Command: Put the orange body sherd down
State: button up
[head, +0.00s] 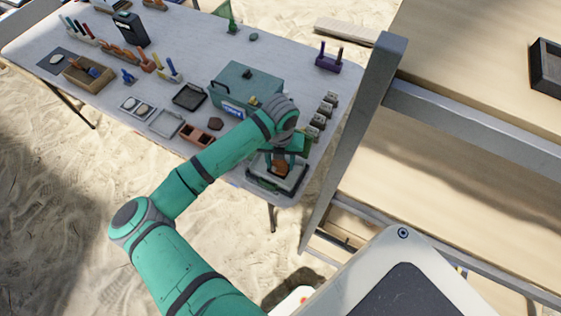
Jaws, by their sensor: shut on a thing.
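My gripper (283,162) is at the near right end of the long white table (196,52), pointing down. It is shut on the orange body sherd (280,165), a small orange-brown piece. The sherd shows just over a pale tray with a dark green frame (290,182) near the table corner. I cannot tell whether the sherd touches the tray surface. My wrist and arm hide part of this area.
A teal box (247,84) stands behind my wrist. Several small grey blocks (318,122) line the right edge. An orange-brown divided tray (196,136) and a dark sherd (215,123) lie left. A shelf post (360,125) rises close to the right.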

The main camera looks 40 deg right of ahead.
aim_at(280, 166)
jog(key=o, duration=1)
jog(key=shift+w+f, duration=0.1)
jog(key=shift+o, duration=0.2)
jog(key=shift+r, duration=0.45)
notch_tip(280, 166, up, 11)
jog(key=shift+r, duration=0.2)
